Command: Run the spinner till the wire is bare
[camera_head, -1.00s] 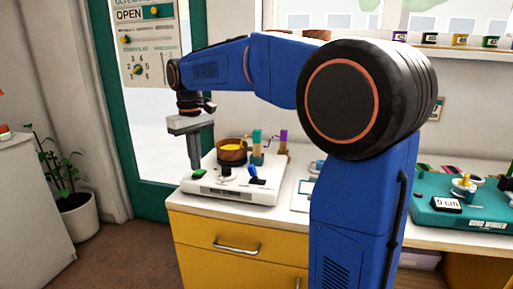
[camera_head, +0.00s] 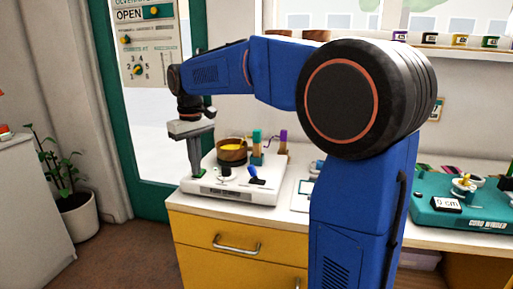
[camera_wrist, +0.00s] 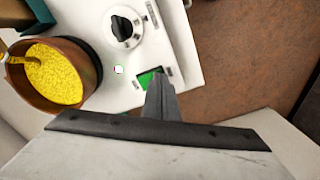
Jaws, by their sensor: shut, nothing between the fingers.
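The spinner (camera_head: 236,190) is a white machine on the counter at the left. It carries a brown bowl (camera_head: 231,159) holding yellow beads, which shows large in the wrist view (camera_wrist: 91,77). A thin curved piece (camera_wrist: 22,60) dips into the beads; I cannot tell how many beads are on the wire. A dark knob (camera_wrist: 122,29) and a green switch (camera_wrist: 147,77) are on the spinner's top. My gripper (camera_head: 197,172) is shut and empty, pointing down. Its tips are at the green switch and partly cover it; whether they press it is unclear.
A blue-handled lever (camera_head: 254,172) stands near the spinner's front. Green and purple upright pieces (camera_head: 257,142) are behind the bowl. A teal cord winder (camera_head: 460,212) sits at the right. A potted plant (camera_head: 75,195) stands on the floor at left.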

